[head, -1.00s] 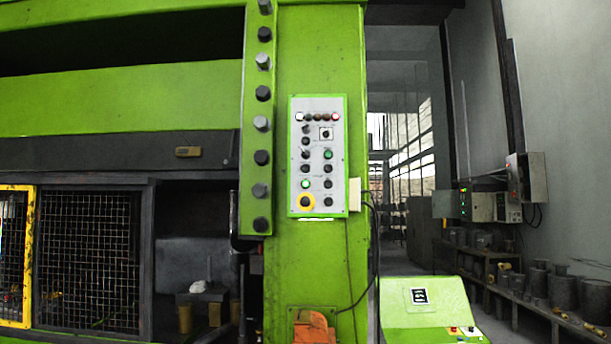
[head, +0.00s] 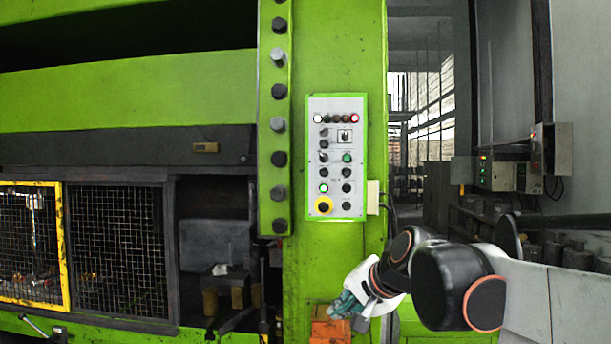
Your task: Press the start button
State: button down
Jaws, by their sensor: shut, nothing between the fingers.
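The control panel (head: 336,210) is a light grey plate with a green border on the press column. It carries several dark knobs and buttons. The labels are too small to read, so I cannot tell which button is the start button. My gripper (head: 343,307) is shut and empty, below the panel and apart from it in the picture. It overlaps the orange box at the column's foot; contact cannot be told.
The green press column (head: 345,50) has a row of large bolts on its left. A yellow-framed mesh guard (head: 66,245) stands at left. A pale box (head: 373,197) with a cable is beside the panel. The orange box (head: 330,330) is low on the column. My arm hides the right foreground.

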aim_at(322, 187)
jog(key=w+a+r+m+t+y+p, duration=0.1)
jog(key=w+r+m+p, duration=0.6)
jog(key=w+r+p, duration=0.7)
jog(key=w+r+t+y, duration=0.1)
jog(key=w+r, duration=0.6)
jog(key=shift+w+a+r, duration=0.15)
jog(key=shift+a+r, duration=0.05)
jog(key=shift+a, duration=0.2)
jog(key=shift+w+d+p, duration=0.3)
jog(key=shift+w+p, duration=0.1)
jog(key=shift+w, duration=1.05)
jog(key=shift+w+d+p, duration=0.25)
jog(key=shift+w+p, duration=0.15)
jog(key=shift+w, duration=1)
jog(key=shift+w+d+p, duration=0.3)
jog(key=shift+w+p, duration=0.1)
jog(key=shift+w, duration=1.05)
jog(key=shift+w, duration=0.1)
jog(key=shift+w+d, duration=0.1)
jog(key=shift+w, duration=0.2)
jog(key=shift+w+d+r, duration=0.1)
jog(key=shift+w, duration=0.3)
jog(key=shift+s, duration=0.1)
jog(key=shift+s+a, duration=0.2)
jog(key=shift+s, duration=0.5)
